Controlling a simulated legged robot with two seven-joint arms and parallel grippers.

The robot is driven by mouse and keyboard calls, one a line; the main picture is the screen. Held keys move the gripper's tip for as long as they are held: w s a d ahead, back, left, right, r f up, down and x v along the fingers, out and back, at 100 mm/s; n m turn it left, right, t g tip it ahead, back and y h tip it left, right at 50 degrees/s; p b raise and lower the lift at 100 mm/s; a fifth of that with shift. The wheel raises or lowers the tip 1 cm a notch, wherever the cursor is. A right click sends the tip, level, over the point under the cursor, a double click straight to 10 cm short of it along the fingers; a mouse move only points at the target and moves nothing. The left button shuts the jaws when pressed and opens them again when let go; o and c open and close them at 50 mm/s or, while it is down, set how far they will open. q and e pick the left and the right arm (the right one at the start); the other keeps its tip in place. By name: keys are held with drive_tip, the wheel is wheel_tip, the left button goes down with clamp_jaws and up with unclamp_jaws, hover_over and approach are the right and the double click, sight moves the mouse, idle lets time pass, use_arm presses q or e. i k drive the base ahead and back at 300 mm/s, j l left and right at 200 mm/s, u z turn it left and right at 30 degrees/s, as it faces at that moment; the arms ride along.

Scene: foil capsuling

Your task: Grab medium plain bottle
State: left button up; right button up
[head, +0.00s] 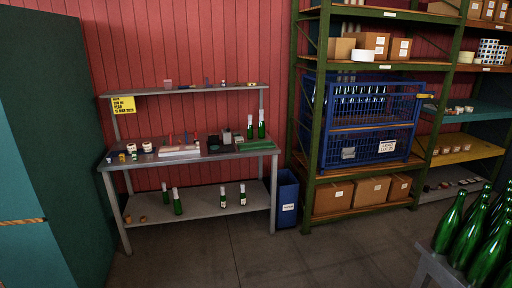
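Green bottles stand in several places, and I cannot tell which is the medium plain one. On the workbench's lower shelf, two bottles without a visible label, a left one (165,198) and a right one (178,206), stand upright at the left. Two bottles with pale labels, one (223,200) and another (242,198), stand further right. Two more, one (250,130) and a taller one (262,129), stand at the right of the bench top. Dark green bottles (466,235) crowd a grey stand at the lower right, partly cut off. Neither of my grippers is in view.
The metal workbench (140,163) stands against a red wall, with small tools and jars on top. A blue bin (287,205) stands between it and a green-framed rack holding boxes (333,198) and a blue cage (371,121). The floor (290,258) in front is clear.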

sight(261, 125)
drive_tip(key=i, duration=2.7)
